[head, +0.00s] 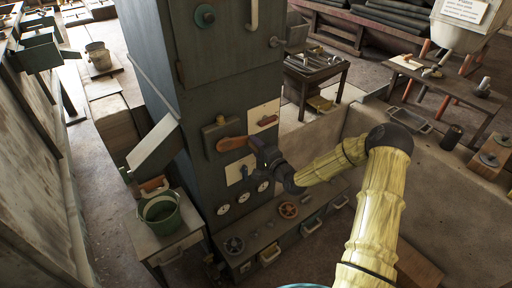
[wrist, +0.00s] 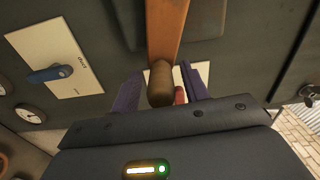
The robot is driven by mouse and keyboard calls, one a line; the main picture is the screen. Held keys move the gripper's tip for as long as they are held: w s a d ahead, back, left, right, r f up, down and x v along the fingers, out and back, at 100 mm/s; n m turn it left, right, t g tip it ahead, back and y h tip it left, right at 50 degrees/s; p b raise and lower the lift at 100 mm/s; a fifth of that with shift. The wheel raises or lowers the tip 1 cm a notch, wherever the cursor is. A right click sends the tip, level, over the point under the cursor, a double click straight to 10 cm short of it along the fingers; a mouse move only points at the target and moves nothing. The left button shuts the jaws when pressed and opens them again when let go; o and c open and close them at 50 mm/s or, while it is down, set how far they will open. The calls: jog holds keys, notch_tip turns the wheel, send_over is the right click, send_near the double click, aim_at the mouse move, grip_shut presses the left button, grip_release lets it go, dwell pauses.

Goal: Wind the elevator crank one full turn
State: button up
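The crank is an orange-brown arm (head: 232,143) on a dark mount on the front of the tall grey machine cabinet. In the wrist view the orange crank arm (wrist: 166,30) comes down from the top and ends in a brown grip (wrist: 160,84). My gripper (head: 256,145) is at the crank's right end in the head view. In the wrist view its two purple fingers (wrist: 162,90) stand on either side of the brown grip, with gaps visible, so it is open. The gripper partly hides the crank's end in the head view.
A cream plate with a red handle (head: 266,119) is right of the crank. A plate with a blue lever (wrist: 50,74) is close by, with dials (head: 243,196) below. A green bucket (head: 160,212) stands on a side table at left. A grey chute (head: 155,147) juts out above it.

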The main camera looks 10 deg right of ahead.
jog(key=v, duration=1.7)
jog(key=shift+s+b, duration=0.2)
jog(key=shift+b, duration=0.1)
jog(key=shift+f, duration=0.1)
jog(key=n, duration=1.4)
jog(key=shift+w+a+r, duration=0.1)
jog(key=shift+r, duration=0.1)
jog(key=shift+w+a, duration=0.1)
jog(key=shift+w, duration=0.05)
